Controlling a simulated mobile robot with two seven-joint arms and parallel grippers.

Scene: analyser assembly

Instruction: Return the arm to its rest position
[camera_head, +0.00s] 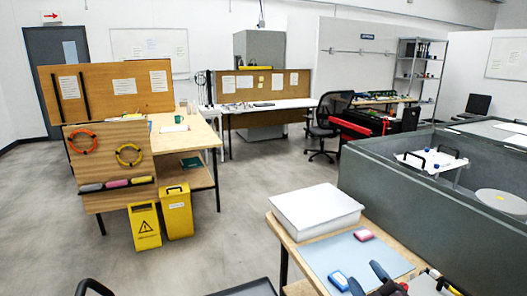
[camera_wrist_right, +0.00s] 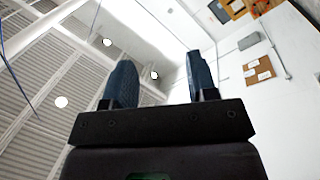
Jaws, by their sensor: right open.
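My right gripper (camera_head: 367,279) is at the bottom of the head view, over the near edge of the wooden table. Its two dark blue fingers stand apart. In the right wrist view the fingers (camera_wrist_right: 161,80) also stand apart with nothing between them. Behind them I see ceiling and upper wall, so the gripper points upward. My left gripper is not in view.
A grey-walled enclosure (camera_head: 400,197) stands at right. Floor (camera_head: 240,215) at centre-left is clear.

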